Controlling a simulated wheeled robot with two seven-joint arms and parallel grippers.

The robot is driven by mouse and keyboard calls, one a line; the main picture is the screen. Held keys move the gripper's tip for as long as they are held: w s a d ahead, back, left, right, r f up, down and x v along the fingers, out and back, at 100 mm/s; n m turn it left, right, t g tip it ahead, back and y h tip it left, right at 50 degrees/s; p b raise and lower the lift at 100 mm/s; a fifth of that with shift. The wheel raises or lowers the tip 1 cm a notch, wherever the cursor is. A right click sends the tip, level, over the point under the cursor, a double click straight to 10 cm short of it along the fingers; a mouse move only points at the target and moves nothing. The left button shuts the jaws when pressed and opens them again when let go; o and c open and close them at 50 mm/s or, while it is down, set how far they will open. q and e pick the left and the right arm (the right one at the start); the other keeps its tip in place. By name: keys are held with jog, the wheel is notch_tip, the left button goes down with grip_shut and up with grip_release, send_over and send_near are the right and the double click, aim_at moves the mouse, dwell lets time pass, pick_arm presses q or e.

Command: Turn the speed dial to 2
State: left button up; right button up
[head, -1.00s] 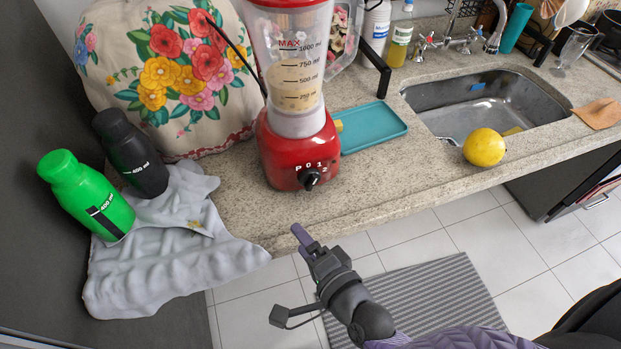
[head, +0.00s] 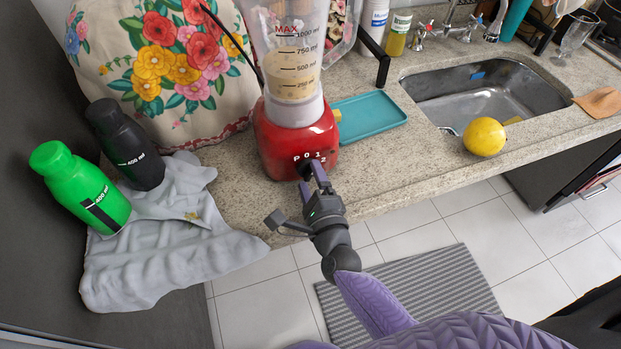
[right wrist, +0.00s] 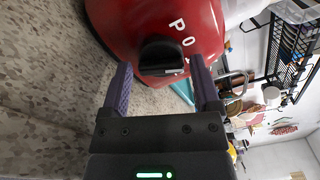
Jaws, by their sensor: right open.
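The red blender base (head: 290,140) stands on the counter with P, 0, 1, 2 marked in white on its front. Its black speed dial (right wrist: 160,57) is below these marks. In the head view my gripper's fingers mostly cover the dial, and I cannot tell its setting. My right gripper (head: 313,172) is in front of the dial. In the right wrist view the right gripper (right wrist: 160,72) is open, its purple fingers spread to either side of the dial, with gaps between. I cannot tell whether the tips reach around it. My left gripper is not in view.
The blender jug (head: 292,70) holds a pale mix. A teal tray (head: 370,116) lies beside the base. A yellow fruit (head: 484,137) is by the sink (head: 450,95). Green (head: 85,190) and black (head: 122,145) bottles are on a grey cloth (head: 160,255) at left.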

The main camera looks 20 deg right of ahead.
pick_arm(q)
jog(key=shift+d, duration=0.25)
pick_arm(e)
jog(key=shift+w, duration=0.15)
